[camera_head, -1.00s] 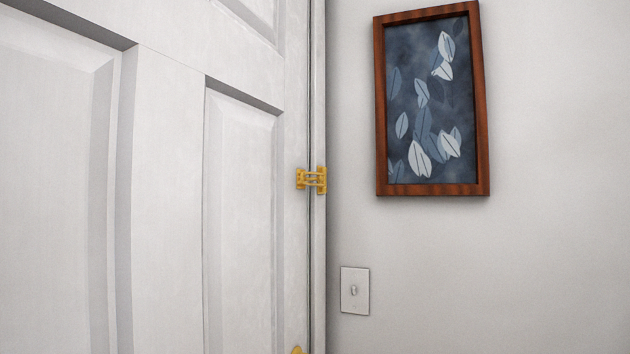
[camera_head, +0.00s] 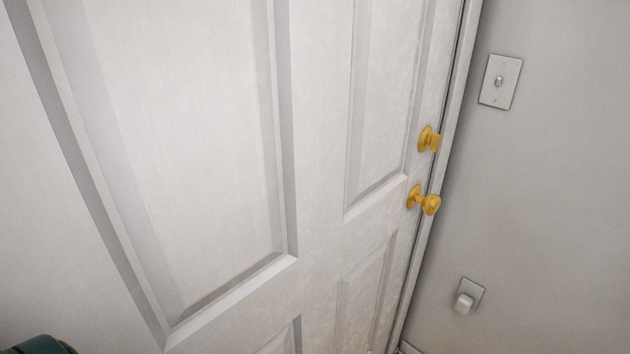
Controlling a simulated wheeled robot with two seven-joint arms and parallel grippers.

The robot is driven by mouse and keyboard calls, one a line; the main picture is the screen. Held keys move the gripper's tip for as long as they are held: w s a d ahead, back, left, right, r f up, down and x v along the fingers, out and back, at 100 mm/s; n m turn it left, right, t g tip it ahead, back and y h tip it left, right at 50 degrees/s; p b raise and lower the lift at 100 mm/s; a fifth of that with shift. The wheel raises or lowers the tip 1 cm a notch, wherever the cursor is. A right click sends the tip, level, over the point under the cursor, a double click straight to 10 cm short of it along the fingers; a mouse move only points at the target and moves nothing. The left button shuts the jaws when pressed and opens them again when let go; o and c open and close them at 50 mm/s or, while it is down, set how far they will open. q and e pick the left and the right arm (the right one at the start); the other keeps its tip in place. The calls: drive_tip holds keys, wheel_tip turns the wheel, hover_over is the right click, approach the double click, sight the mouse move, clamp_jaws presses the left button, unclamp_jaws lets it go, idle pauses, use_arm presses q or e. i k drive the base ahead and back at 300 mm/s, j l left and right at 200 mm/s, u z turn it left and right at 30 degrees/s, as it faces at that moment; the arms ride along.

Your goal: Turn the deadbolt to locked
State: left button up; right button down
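The white panelled door (camera_head: 315,190) fills the left and middle of the head view and looks closed against its frame. The brass deadbolt (camera_head: 429,140) is on the door near its right edge, with its turn piece sticking out to the right. The brass door knob (camera_head: 424,200) is just below it. Which way the deadbolt's turn piece is set is too small to tell. Neither gripper is in view. A dark rounded shape at the bottom left corner may be part of my own body.
On the grey-white wall right of the door frame is a light switch plate (camera_head: 501,82). Lower down is an outlet with a white plug-in device (camera_head: 465,301). The space in front of the door and wall looks clear.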

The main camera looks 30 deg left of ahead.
sight(434, 140)
drive_tip(key=i+l+u, duration=0.15)
drive_tip(key=l, duration=1.05)
drive_tip(key=l+u, duration=0.15)
drive_tip(key=l, duration=1.05)
